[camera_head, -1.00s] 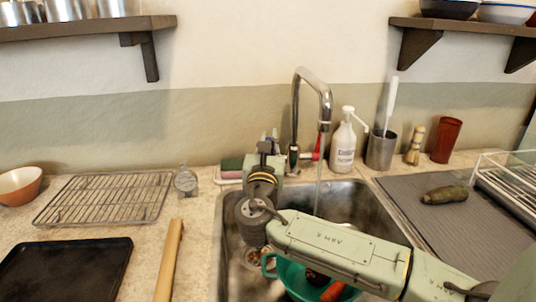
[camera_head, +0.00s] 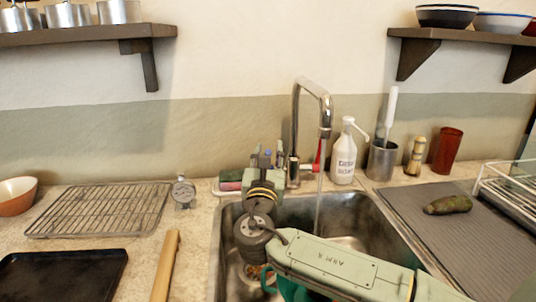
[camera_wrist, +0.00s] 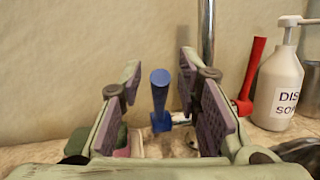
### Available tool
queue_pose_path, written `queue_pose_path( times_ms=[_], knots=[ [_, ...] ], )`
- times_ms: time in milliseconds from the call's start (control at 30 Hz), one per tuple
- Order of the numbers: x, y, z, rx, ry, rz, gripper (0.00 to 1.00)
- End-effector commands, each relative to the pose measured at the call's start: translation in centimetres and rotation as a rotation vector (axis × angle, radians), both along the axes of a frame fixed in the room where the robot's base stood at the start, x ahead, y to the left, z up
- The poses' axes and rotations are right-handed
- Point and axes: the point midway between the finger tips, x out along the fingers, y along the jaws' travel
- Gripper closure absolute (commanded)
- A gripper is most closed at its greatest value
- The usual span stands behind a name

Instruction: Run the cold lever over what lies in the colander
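The blue lever (camera_wrist: 160,96), the cold one by its colour, stands up from the tap's left side. Its blue tip also shows in the head view (camera_head: 267,153). My gripper (camera_wrist: 160,82) is open, with a finger on each side of the lever and a gap on both sides. The red lever (camera_wrist: 252,72) is to the right of the tap (camera_head: 296,125). A thin stream of water (camera_head: 318,205) falls from the spout. The green colander (camera_head: 269,281) is in the sink, mostly hidden by my arm; what lies in it is hidden now.
A soap bottle (camera_head: 344,158) and a metal cup (camera_head: 381,160) stand right of the tap. A sponge (camera_head: 232,181) lies left of it. A drying mat (camera_head: 450,240) bears a dark green vegetable (camera_head: 448,205). A wire rack (camera_head: 95,210) lies left of the sink (camera_head: 375,208).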

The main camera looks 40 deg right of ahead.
Motion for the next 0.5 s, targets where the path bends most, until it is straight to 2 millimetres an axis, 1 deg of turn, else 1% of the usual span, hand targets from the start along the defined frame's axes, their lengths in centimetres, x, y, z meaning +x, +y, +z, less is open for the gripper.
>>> queue_pose_path(
  times_ms=[167, 267, 500],
  knots=[
    [0.0, 0.0, 0.0, -0.001, 0.001, 0.0, 0.69],
    [-0.5, 0.4, -0.2, 0.001, 0.001, -0.001, 0.69],
    [-3.3, 3.1, -1.1, 0.001, 0.0, 0.001, 0.69]
  ],
)
